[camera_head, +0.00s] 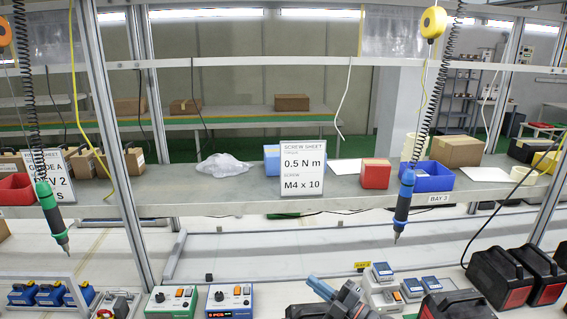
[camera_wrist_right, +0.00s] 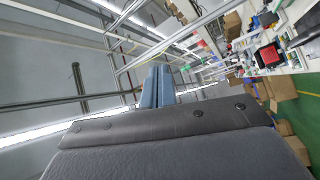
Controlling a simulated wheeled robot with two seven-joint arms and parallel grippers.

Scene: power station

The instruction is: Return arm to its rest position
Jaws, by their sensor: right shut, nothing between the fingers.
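My right gripper (camera_head: 318,284) shows at the bottom centre of the head view, its blue-grey fingers pointing up and left over the near bench. In the right wrist view its two blue fingers (camera_wrist_right: 157,84) lie together, shut, with nothing between them. The gripper looks apart from the things around it, though its depth over the bench is hard to tell. My left gripper is not in view.
Controller boxes (camera_head: 229,301), blue battery packs (camera_head: 384,272) and black-and-red power stations (camera_head: 501,278) stand on the bench. A shelf (camera_head: 235,190) crosses behind.

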